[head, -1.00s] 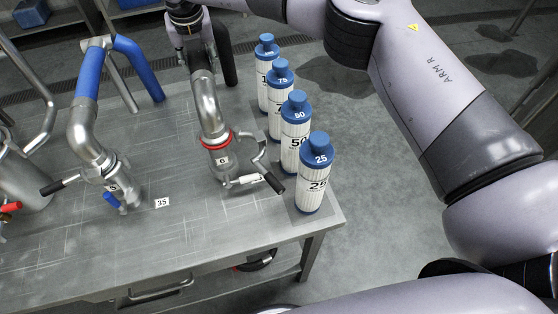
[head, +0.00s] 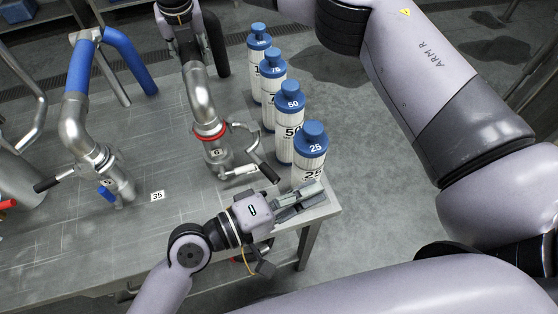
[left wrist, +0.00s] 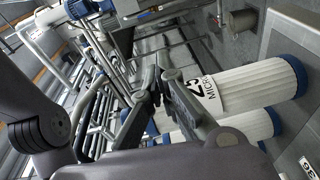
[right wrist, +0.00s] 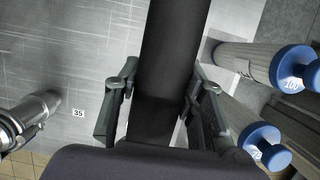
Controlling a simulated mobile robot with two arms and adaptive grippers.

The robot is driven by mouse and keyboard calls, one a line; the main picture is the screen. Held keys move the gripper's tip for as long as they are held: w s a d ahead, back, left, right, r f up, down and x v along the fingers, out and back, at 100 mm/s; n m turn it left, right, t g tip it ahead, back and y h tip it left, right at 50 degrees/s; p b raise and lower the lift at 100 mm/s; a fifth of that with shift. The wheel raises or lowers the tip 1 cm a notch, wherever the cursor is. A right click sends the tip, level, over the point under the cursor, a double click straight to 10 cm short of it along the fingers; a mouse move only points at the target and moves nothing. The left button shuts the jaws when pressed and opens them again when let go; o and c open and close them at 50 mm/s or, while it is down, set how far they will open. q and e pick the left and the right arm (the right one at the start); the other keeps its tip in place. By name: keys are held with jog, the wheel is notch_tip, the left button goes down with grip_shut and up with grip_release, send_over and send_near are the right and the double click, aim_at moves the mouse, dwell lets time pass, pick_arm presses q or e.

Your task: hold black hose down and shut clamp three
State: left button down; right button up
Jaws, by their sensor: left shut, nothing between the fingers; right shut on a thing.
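The black hose (head: 215,45) bends down behind a metal elbow (head: 199,95). My right gripper (head: 188,45) is shut on it near the top; in the right wrist view the hose (right wrist: 172,55) runs between both fingers. The elbow stands on a pipe marked 6 with a red ring (head: 209,131) at the joint. A clamp (head: 243,135) with a curved arm and black handle (head: 268,172) sticks out to the right there. I see no number three on it. My left gripper (head: 318,193) is shut and empty, right of the handle, in front of the 25 cartridge (head: 311,150).
Several white cartridges with blue caps (head: 289,125) stand in a row at the table's right edge, close to my left gripper. A blue hose (head: 130,60) and another clamped pipe (head: 118,180) stand at the left. The table (head: 130,235) is clear near its front.

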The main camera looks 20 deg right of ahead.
pick_arm(q)
notch_tip(320, 180, up, 8)
jog(key=w+a+m+g+y, duration=0.1)
jog(key=w+a+m+g, duration=0.1)
jog(key=m, duration=0.6)
pick_arm(e)
jog(key=shift+o, duration=0.2)
jog(key=shift+c, duration=0.2)
pick_arm(q)
jog(key=w+a+m+t+y, duration=0.2)
jog(key=a+m+y, duration=0.5)
jog(key=a+y, duration=0.1)
jog(key=x, duration=0.9)
jog(key=shift+w+d+r, duration=0.15)
jog(key=shift+d, duration=0.2)
jog(key=shift+a, duration=0.1)
pick_arm(e)
jog(key=shift+w, duration=0.1)
